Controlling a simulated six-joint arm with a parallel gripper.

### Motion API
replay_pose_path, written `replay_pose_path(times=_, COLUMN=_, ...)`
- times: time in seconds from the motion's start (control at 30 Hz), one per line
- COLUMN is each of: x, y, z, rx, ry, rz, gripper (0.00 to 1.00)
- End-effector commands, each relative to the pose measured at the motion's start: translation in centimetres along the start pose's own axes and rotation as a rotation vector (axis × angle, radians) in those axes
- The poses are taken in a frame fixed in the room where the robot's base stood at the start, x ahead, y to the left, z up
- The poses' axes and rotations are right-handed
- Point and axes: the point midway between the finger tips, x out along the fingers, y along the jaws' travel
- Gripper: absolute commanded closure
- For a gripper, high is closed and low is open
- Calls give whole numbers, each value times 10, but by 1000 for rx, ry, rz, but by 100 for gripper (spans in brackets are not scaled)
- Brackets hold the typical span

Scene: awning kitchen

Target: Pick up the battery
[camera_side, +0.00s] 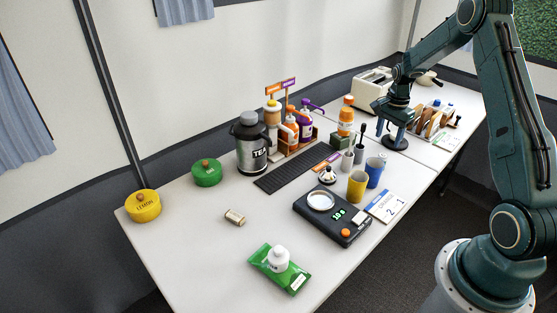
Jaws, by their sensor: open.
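A small tan cylinder with dark ends (235,217) lies on its side on the left part of the white table (190,240). It is the only thing that looks like the battery, but it is too small for me to be sure. Nothing touches it. My gripper (390,134) is far from it, toward the back right, pointing down over the table beside the toast rack. Its two blue-grey fingers are apart, and I see nothing held between them.
A black scale (331,217) and cups stand to the right. The tabletop around the cylinder is clear.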

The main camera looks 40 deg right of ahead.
Motion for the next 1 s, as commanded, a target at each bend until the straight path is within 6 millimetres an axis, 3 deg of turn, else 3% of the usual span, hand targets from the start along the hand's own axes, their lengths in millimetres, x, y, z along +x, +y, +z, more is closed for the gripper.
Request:
replay_pose_path(times=0.3, x=44, y=0, z=0, rx=-1, ry=-1, rz=1, gripper=45)
replay_pose_path(times=0.77, x=57, y=0, z=0, rx=-1, ry=0, rz=1, gripper=45)
replay_pose_path(times=1.0, x=82, y=0, z=-1, rx=-1, ry=-1, rz=1, gripper=45)
